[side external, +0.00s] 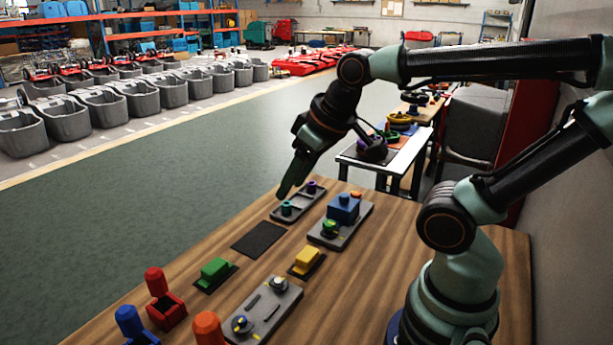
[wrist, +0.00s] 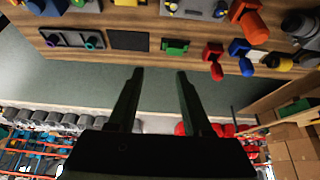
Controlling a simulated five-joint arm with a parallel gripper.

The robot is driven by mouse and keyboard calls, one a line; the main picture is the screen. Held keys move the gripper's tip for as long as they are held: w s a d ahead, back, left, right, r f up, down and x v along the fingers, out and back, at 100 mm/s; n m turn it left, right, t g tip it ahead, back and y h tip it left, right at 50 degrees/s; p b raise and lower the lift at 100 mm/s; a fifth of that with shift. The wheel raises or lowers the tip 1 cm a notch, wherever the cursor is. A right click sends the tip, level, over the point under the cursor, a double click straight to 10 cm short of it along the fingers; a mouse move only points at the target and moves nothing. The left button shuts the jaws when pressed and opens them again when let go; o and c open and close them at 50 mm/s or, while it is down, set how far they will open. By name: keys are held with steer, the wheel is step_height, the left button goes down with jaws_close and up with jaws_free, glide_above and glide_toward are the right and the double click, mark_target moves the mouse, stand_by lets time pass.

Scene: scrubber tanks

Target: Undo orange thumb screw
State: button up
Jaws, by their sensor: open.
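A small orange knob (side external: 356,194), which looks like the thumb screw, sits at the far end of a grey plate (side external: 350,234), behind a blue block (side external: 343,208). A green knob (side external: 329,228) is at the plate's near end. The orange knob's details are too small to tell, and I cannot make it out in the wrist view. My gripper (wrist: 160,72) is open and empty. In the side view it hangs above the far left part of the table, left of the orange knob and apart from it.
A grey tray (side external: 300,206) with teal and purple pegs lies below my gripper. Near it are a black mat (side external: 258,237), green block (side external: 214,269) and yellow block (side external: 306,260). Red (side external: 155,281), blue (side external: 129,320) and larger orange (side external: 208,326) pieces stand at the front.

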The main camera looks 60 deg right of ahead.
steer(key=o, duration=0.3)
steer(key=n+g, duration=0.6)
steer(key=n, duration=2.7)
glide_above(356, 193)
step_height(356, 193, down, 9)
step_height(356, 193, down, 12)
steer(key=shift+d+r, duration=0.1)
jaws_close()
